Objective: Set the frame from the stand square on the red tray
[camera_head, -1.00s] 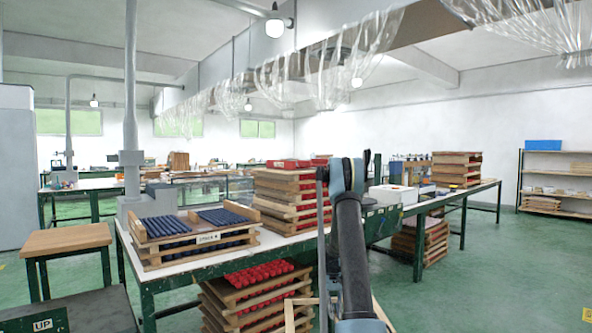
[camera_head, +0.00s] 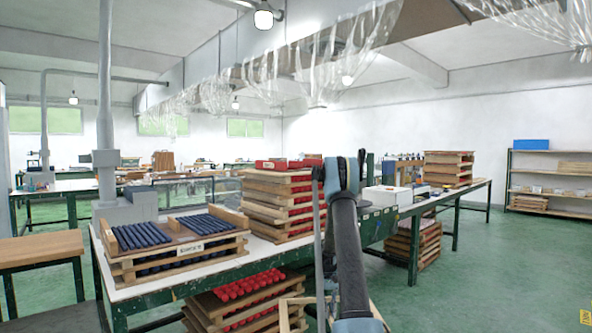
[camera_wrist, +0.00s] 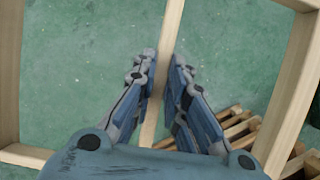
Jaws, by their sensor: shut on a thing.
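My gripper (camera_wrist: 160,72) is shut on the middle bar of a pale wooden frame (camera_wrist: 171,28) in the wrist view. The frame's side bars run along both edges of that view, with green floor beneath. In the head view, a corner of the frame (camera_head: 284,316) shows at the bottom, in front of the table; most of it is cut off. A stack of wooden trays with red pieces (camera_head: 283,202) stands on the table, and a red tray (camera_head: 288,163) tops it. More trays with red pieces (camera_head: 247,288) are stacked under the table.
The long green table (camera_head: 150,298) stands ahead, running to the right. Trays with dark blue rods (camera_head: 180,260) sit at its left end, beside a grey post (camera_head: 105,110). Slatted wood (camera_wrist: 235,128) lies low right of my gripper.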

